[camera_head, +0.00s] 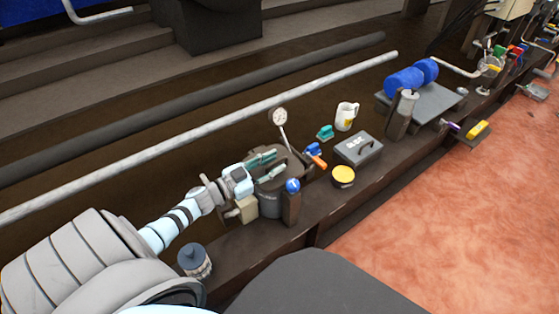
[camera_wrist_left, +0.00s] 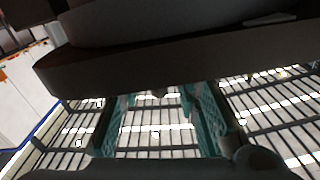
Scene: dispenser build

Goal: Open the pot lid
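A dark grey pot (camera_head: 270,206) stands on the brown ledge, with its dark lid (camera_head: 291,164) at its top. I cannot tell whether the lid sits flat, because my gripper covers part of it. My left gripper (camera_head: 267,165) reaches over the pot from the left, its two teal fingers apart. In the left wrist view the fingers of my left gripper (camera_wrist_left: 158,115) are spread with a bright gap between them. A dark broad edge, perhaps the lid, crosses the top of that view close to the fingertips. My right gripper is not in view.
A gauge (camera_head: 279,117) rises behind the pot. A blue-topped post (camera_head: 292,203) and an orange-handled tool (camera_head: 316,158) are close to its right. A grey box (camera_head: 358,149), yellow-topped can (camera_head: 343,177) and white mug (camera_head: 346,116) stand farther right. A long pipe (camera_head: 200,152) runs behind.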

